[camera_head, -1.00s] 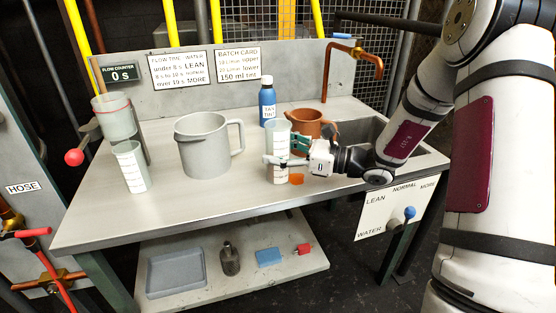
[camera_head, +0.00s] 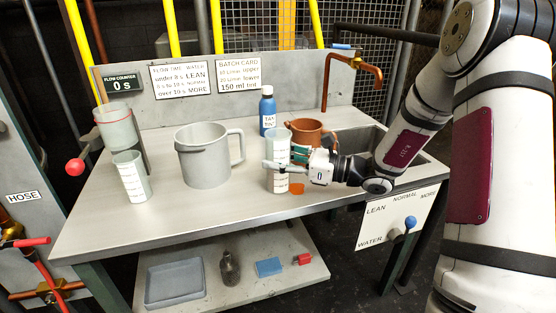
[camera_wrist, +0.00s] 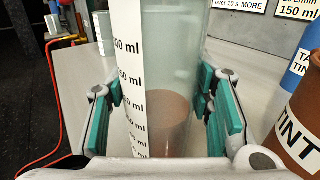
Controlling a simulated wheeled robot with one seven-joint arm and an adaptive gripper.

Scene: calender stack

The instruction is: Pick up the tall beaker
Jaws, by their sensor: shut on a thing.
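The tall beaker (camera_head: 277,150) is clear with a white millilitre scale strip and stands upright near the front of the bench, left of the sink. It also fills the middle of the wrist view (camera_wrist: 180,70). My gripper (camera_head: 277,165) reaches it from the right and is shut around its middle. In the wrist view the green pads lie on both sides of the beaker.
A copper mug (camera_head: 308,131) and a blue tint bottle (camera_head: 267,112) stand close behind the beaker. A big grey jug (camera_head: 203,160) and a smaller beaker (camera_head: 131,178) stand to the left. The front bench strip is clear.

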